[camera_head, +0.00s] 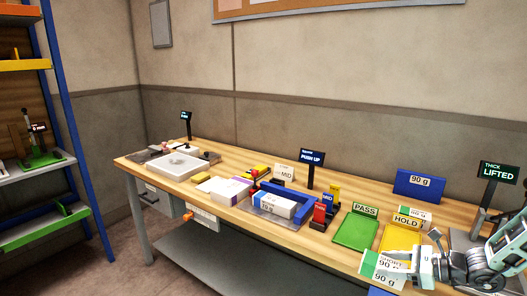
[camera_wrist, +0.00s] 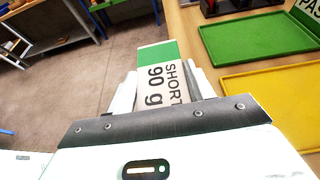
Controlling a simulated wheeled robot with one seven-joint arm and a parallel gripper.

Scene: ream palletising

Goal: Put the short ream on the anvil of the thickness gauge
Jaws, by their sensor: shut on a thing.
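The short ream (camera_head: 379,266) is a white pack with a green end, labelled SHORT 90 g. My gripper (camera_head: 412,268) is shut on it at the bench's front right. In the wrist view the short ream (camera_wrist: 156,76) sits between the two fingers of my gripper (camera_wrist: 165,92), its green end pointing away, over the bench's front edge and the floor. The thickness gauge (camera_head: 497,172) is at the far right, its display reading THICK LIFTED. My arm covers much of its lower part, and I cannot make out the anvil.
A green PASS tray (camera_head: 355,232) and a yellow HOLD tray (camera_head: 398,238) lie left of the gauge. A blue frame (camera_head: 291,195) and white-purple pack (camera_head: 230,191) are further left.

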